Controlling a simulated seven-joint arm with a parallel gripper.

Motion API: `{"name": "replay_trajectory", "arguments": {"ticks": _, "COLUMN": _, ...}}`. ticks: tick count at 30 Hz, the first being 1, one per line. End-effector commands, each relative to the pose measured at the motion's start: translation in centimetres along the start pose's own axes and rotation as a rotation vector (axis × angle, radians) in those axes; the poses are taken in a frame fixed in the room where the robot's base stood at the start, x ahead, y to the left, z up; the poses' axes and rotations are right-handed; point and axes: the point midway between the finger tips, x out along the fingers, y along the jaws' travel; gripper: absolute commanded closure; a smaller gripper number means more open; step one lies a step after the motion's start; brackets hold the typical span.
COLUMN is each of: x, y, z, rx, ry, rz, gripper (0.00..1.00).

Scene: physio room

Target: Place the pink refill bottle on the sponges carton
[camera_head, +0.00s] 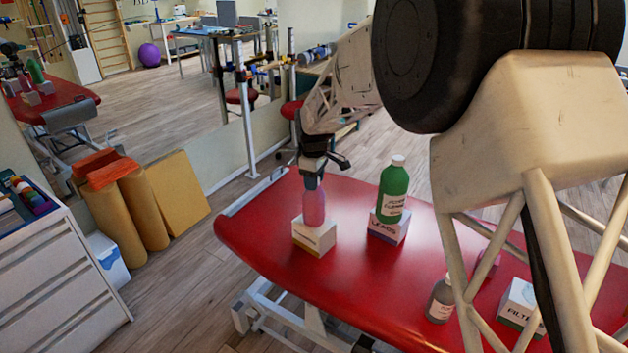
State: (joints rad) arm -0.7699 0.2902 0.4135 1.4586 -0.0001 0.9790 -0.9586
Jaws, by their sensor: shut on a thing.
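The pink refill bottle (314,208) is upright, its top inside my gripper (313,181), which is shut on it. The bottle's base is at the top of a white carton (314,238) with a yellow lower band. I cannot tell whether the base touches or hovers just above. The carton's label is too small to read, so I cannot confirm that it is the sponges carton. It stands near the left end of the red treatment table (270,262).
A green bottle (393,190) stands on the LEADS carton (387,228) just to the right. A grey bottle (440,300) and a carton marked FILTE (520,302) stand further right, partly behind my arm. A pinkish object (487,265) is mostly hidden there.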

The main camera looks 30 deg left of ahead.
Motion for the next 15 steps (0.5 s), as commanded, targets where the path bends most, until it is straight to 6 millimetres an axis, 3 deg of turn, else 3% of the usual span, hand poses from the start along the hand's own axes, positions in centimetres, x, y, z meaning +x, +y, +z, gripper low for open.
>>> {"name": "replay_trajectory", "arguments": {"ticks": 8, "x": 0.27, "y": 0.02, "z": -0.01, "rx": 0.0, "ry": 0.001, "rz": 0.001, "gripper": 1.0}}
{"name": "replay_trajectory", "arguments": {"ticks": 9, "x": 0.3, "y": 0.01, "z": 0.0, "rx": 0.0, "ry": 0.0, "rz": 0.0, "gripper": 0.55}}
{"name": "replay_trajectory", "arguments": {"ticks": 13, "x": 0.31, "y": 0.0, "z": 0.0, "rx": 0.0, "ry": 0.0, "rz": 0.0, "gripper": 0.35}}
{"name": "replay_trajectory", "arguments": {"ticks": 15, "x": 0.31, "y": 0.0, "z": 0.0, "rx": 0.0, "ry": 0.0, "rz": 0.0, "gripper": 0.35}}
